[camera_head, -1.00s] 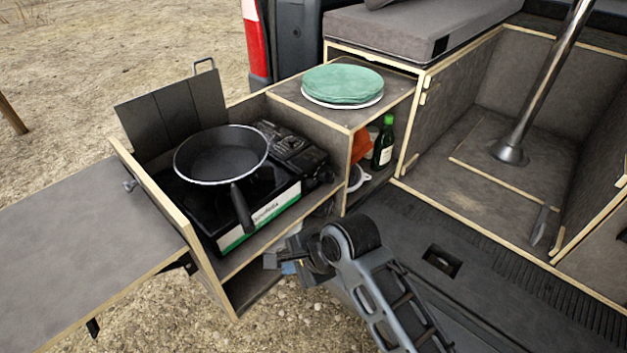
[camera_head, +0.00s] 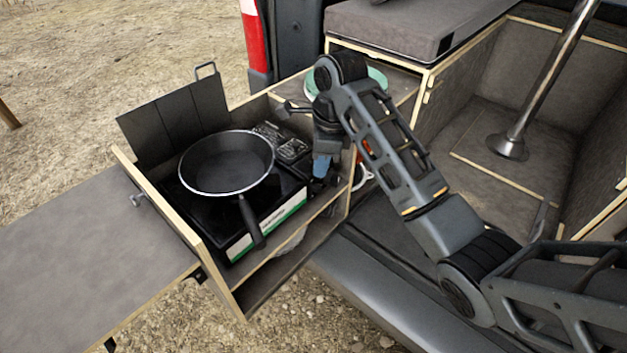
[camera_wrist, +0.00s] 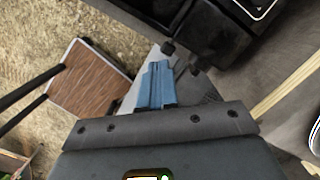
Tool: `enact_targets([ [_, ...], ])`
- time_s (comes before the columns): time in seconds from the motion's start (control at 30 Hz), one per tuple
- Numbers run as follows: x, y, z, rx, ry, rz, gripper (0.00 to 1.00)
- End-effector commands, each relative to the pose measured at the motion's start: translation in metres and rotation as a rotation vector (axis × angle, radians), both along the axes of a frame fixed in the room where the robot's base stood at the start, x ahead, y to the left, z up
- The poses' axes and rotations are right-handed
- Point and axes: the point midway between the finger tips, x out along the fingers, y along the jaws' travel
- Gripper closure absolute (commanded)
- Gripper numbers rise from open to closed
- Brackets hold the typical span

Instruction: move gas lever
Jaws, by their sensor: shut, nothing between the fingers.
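The black gas stove (camera_head: 275,222) sits in the pulled-out wooden drawer, with a green and white strip on its front. A black pan (camera_head: 226,163) stands on it. My gripper (camera_head: 322,168) is shut and empty, with blue fingers pointing down beside the stove's right end. In the wrist view, the shut blue fingers (camera_wrist: 155,88) are just below the black stove body (camera_wrist: 208,35). A small black knob (camera_wrist: 168,47) and another dark protruding part (camera_wrist: 194,66) lie just beyond the fingertips. I cannot tell which is the gas lever. Contact is not clear.
A wooden box stands right of the stove with green plates (camera_head: 378,78) on top, mostly behind my arm. A black windscreen (camera_head: 178,120) stands behind the pan. A grey side table (camera_head: 80,255) extends left. In the wrist view, a brown stool (camera_wrist: 90,85) stands on the ground.

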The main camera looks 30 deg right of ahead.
Motion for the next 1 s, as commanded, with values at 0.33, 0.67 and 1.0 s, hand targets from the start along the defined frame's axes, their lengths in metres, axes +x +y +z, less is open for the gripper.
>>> enact_targets([
  [0.33, 0.002, -0.013, 0.014, -0.017, 0.039, -0.048, 1.00],
  [0.67, 0.002, -0.012, 0.010, -0.017, 0.039, -0.047, 1.00],
  [1.0, 0.003, -0.010, -0.028, -0.017, 0.040, -0.047, 1.00],
])
